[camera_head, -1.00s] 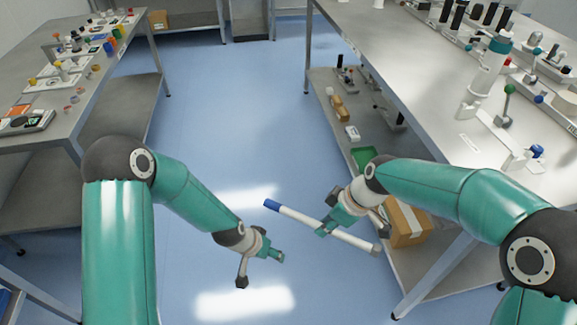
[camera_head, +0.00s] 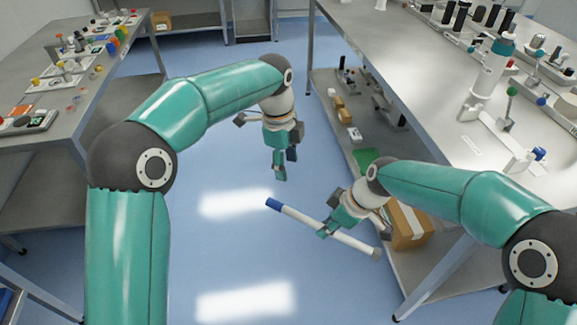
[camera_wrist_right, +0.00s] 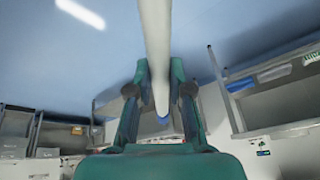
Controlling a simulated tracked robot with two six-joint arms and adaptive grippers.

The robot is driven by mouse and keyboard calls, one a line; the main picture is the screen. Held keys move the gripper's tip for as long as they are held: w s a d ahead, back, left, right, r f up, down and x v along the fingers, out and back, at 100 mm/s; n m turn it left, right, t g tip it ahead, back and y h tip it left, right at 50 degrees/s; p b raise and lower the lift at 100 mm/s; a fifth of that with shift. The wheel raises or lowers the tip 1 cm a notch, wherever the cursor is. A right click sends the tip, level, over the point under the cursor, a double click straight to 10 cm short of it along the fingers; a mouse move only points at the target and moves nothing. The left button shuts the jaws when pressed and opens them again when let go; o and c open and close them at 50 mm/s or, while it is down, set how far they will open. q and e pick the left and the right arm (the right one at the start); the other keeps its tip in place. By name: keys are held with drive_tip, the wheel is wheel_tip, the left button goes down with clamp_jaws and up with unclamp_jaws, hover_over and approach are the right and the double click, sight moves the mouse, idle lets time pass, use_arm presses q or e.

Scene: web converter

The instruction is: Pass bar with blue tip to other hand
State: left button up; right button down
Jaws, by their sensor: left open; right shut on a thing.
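The white bar (camera_head: 299,218) has a blue tip (camera_head: 273,204) at its left end and a grey end at the right. My right gripper (camera_head: 325,230) is shut around the bar near its middle and holds it in the air, sloping down to the right. In the right wrist view the bar (camera_wrist_right: 155,40) runs between the two fingers, with a bit of blue below. My left gripper (camera_head: 281,172) is open and empty, fingers pointing down, above and slightly right of the blue tip in the picture. It is apart from the bar.
A long steel table (camera_head: 430,75) with a lower shelf stands on the right, with a cardboard box (camera_head: 408,225) on the shelf close to my right gripper. Another table (camera_head: 50,150) with small parts stands on the left. The blue floor between them is clear.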

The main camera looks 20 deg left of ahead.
use_arm(q)
wheel_tip(320, 180, down, 11)
drive_tip(key=s+m+g+y, duration=0.1)
drive_tip(key=s+m, duration=0.1)
drive_tip(key=s, duration=0.1)
drive_tip(key=shift+d+f, duration=0.15)
drive_tip(key=shift+d, duration=0.25)
drive_tip(key=shift+w, duration=0.1)
clamp_jaws()
use_arm(e)
drive_tip(key=c, duration=0.9)
unclamp_jaws()
drive_tip(key=shift+c, duration=0.2)
drive_tip(key=shift+r, duration=0.1)
